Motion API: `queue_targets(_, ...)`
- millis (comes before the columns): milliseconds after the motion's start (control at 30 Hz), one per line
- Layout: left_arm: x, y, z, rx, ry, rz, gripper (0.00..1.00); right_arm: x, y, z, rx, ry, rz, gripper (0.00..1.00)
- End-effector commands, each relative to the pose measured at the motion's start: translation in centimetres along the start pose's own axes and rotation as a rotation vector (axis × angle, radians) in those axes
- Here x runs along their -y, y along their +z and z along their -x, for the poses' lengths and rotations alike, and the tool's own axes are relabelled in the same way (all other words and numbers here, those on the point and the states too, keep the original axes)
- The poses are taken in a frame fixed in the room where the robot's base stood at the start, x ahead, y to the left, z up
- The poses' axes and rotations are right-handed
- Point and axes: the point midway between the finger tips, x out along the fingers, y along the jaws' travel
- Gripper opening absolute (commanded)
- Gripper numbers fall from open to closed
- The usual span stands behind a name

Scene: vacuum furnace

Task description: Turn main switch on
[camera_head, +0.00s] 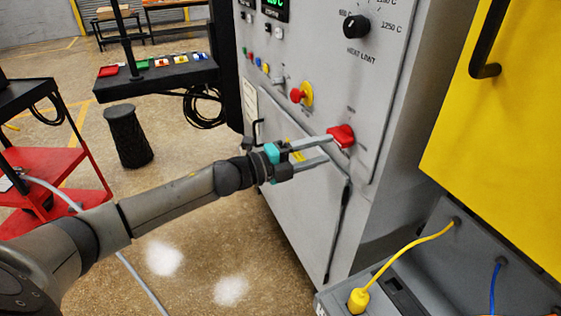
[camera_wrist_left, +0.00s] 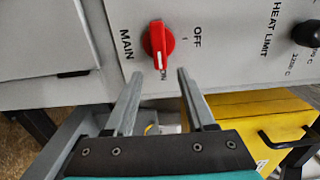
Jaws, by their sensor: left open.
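The main switch (camera_head: 342,135) is a red rotary knob on the grey furnace panel. My left gripper (camera_head: 330,148) is open and empty, close to the panel. In the left wrist view its two fingertips (camera_wrist_left: 161,73) lie just below the knob, with the knob not between them. I cannot tell whether a fingertip touches it. My right gripper is not in view.
A red and yellow emergency button (camera_head: 300,95) and a black heat limit knob (camera_head: 356,26) are on the same panel. A yellow panel (camera_head: 500,130) stands at the right. A yellow cable (camera_head: 405,258) rises from a grey box below it.

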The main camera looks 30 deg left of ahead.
Motion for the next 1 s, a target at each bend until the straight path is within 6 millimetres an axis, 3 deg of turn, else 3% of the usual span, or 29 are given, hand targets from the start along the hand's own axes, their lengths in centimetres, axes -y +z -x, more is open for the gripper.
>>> queue_targets(200,-0.2,0.0,3.2,0.000,0.003,0.001,0.55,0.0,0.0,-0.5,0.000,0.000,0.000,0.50)
queue_targets(600,-0.1,-0.1,7.9,-0.001,0.002,0.001,0.55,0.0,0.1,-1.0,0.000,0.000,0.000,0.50)
queue_targets(1000,0.0,0.0,10.1,0.000,0.000,0.000,0.55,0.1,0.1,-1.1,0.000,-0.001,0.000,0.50)
